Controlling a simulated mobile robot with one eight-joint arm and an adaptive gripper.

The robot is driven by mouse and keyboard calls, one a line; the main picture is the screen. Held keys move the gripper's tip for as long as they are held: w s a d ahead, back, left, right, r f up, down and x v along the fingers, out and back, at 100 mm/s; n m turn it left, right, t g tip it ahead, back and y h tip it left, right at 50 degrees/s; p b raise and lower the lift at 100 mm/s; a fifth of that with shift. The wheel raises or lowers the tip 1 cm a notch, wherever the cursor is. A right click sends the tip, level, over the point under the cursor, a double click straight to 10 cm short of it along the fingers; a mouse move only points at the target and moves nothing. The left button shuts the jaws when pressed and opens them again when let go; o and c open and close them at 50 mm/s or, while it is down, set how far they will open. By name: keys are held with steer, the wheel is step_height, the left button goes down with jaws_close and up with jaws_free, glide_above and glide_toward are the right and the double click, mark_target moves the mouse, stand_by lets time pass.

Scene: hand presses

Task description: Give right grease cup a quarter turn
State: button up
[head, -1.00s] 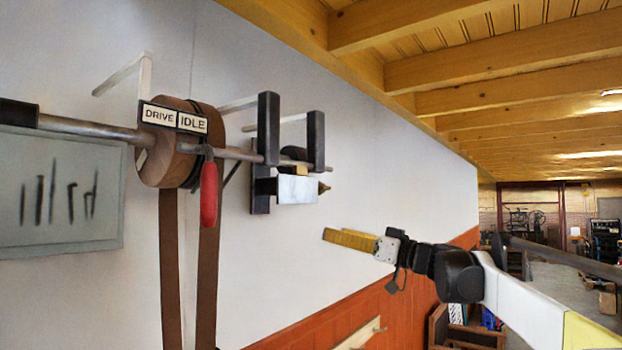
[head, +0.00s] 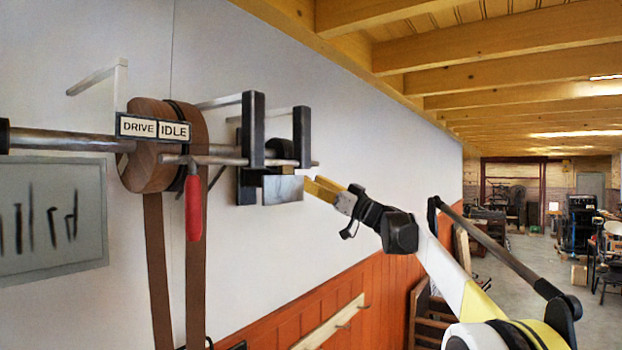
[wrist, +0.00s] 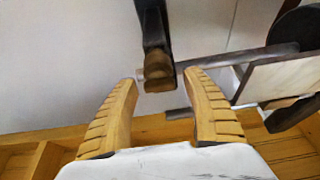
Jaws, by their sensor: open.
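The right grease cup (wrist: 158,66) shows in the wrist view as a small brown, brass-like piece at the end of a dark post. In the head view it is hidden behind my fingers, at the right edge of a grey metal plate (head: 283,190). My gripper (head: 310,183) is open with ridged yellow fingers, its tips close to that plate. In the wrist view my gripper (wrist: 161,79) has one finger on each side of the cup in the picture, with gaps between. I cannot tell how deep the cup sits between them.
Dark hanger posts (head: 302,137) and a horizontal shaft (head: 68,140) stand off the white wall. A belt pulley (head: 146,158), DRIVE/IDLE sign (head: 154,128) and red handle (head: 193,208) are to the left. The metal plate (wrist: 285,76) lies close to my right finger.

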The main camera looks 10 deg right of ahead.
steer(key=shift+w, duration=0.1)
steer(key=c, duration=1.2)
steer(key=shift+m, duration=0.4)
steer(key=m+h, duration=0.1)
steer(key=m, duration=0.2)
steer(key=m+t+h, duration=0.1)
steer(key=m+h, duration=0.1)
steer(key=m, duration=0.1)
steer(key=shift+t, duration=0.3)
steer(key=shift+m+t+h, duration=0.15)
steer(key=shift+m+h, duration=0.55)
steer(key=shift+m, duration=0.65)
steer(key=shift+m+t+h, duration=0.15)
steer(key=shift+m+h, duration=0.55)
steer(key=shift+m, duration=0.95)
steer(key=o, duration=1.2)
steer(key=shift+w, duration=0.1)
